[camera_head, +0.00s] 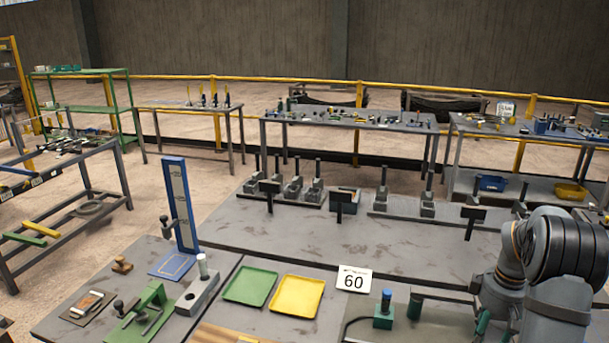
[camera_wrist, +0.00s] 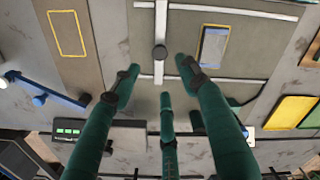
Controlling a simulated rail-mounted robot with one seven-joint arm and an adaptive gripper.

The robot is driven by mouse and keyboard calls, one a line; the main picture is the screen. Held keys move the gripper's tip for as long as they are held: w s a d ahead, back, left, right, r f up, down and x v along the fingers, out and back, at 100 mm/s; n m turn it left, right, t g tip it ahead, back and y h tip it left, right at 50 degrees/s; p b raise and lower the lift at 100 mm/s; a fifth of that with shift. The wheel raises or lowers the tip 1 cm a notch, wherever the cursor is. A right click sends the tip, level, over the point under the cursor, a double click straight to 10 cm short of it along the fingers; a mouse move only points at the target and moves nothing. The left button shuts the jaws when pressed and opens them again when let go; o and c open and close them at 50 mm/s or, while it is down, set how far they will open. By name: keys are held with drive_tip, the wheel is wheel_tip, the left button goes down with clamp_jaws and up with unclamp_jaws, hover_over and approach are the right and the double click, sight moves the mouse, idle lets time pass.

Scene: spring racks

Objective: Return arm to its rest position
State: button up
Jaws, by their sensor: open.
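My arm (camera_head: 555,255) stands at the right edge of the head view, folded over the near right part of the workbench. My gripper (camera_wrist: 157,85) shows in the wrist view as dark green fingers, spread apart with nothing held between them. Below it lies a grey-green surface with white strips (camera_wrist: 225,8), a dark round knob (camera_wrist: 160,53) and a small grey-blue rectangle in a yellow outline (camera_wrist: 214,47). In the head view the gripper is mostly hidden by the arm and the frame's lower edge.
A blue upright gauge (camera_head: 180,205) and green clamp fixture (camera_head: 143,318) stand left. A blue-topped green block (camera_head: 384,312) stands near my arm. The bench middle (camera_head: 330,240) is mostly clear.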

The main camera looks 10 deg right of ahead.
drive_tip(key=shift+f, duration=4.95)
drive_tip(key=shift+r, duration=0.15)
drive_tip(key=shift+r, duration=5.15)
drive_tip(key=shift+f, duration=6.1)
drive_tip(key=shift+w+a, duration=0.2)
drive_tip(key=shift+a, duration=0.25)
drive_tip(key=shift+r, duration=0.15)
